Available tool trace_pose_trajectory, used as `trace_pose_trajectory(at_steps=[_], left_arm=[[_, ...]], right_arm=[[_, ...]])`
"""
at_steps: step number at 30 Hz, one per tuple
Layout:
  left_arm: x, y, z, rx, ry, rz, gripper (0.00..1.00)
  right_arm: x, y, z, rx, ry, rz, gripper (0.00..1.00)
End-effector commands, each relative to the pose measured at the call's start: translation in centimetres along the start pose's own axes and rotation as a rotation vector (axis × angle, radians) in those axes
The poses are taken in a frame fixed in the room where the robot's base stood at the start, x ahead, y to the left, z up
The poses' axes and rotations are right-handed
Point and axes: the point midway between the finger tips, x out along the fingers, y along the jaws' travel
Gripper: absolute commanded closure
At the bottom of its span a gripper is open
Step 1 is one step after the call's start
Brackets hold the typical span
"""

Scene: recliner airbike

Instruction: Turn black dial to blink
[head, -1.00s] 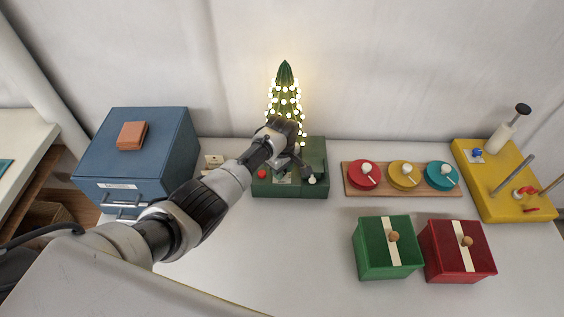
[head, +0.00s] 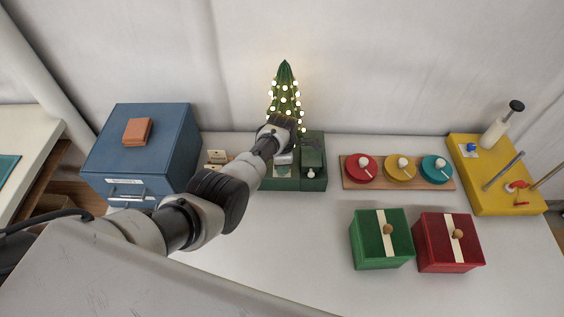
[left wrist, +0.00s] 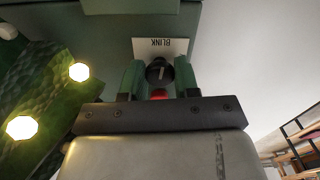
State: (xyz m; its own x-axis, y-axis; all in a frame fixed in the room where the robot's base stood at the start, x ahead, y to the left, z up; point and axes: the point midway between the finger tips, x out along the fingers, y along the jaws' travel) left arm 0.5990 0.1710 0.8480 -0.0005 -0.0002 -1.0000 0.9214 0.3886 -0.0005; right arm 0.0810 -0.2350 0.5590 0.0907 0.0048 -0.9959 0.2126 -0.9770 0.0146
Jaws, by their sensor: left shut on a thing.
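The black dial (left wrist: 160,72) shows in the left wrist view between the two green-looking fingers of my left gripper (left wrist: 160,80), which is shut on it. A pale line on the dial runs toward a white card with the word BLINK (left wrist: 161,46), upside down in this view. A red part (left wrist: 160,94) shows just below the dial. In the head view my left gripper (head: 284,158) is over the green base box (head: 316,183) of a lit tree (head: 285,92), and the arm hides the dial. My right gripper is not in view.
A blue drawer box (head: 150,155) with an orange block (head: 137,132) stands at left. At right are a wooden board (head: 445,187) with three coloured discs, a green box (head: 380,250), a red box (head: 450,255) and a yellow stand (head: 480,195). The front middle of the table is clear.

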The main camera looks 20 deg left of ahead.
Motion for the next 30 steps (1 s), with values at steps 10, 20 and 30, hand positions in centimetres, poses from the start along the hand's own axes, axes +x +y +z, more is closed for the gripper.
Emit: trace_pose_trajectory(at_steps=[10,20,30], left_arm=[[-0.01,0.0,-0.05,-0.136,0.002,-0.001,0.93],[-0.02,0.03,-0.05,-0.161,0.001,0.0,0.93],[-0.03,0.04,-0.04,-0.16,0.001,0.0,0.51]], right_arm=[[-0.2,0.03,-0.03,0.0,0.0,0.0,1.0],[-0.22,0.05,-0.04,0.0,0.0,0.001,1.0],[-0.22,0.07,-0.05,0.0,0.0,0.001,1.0]])
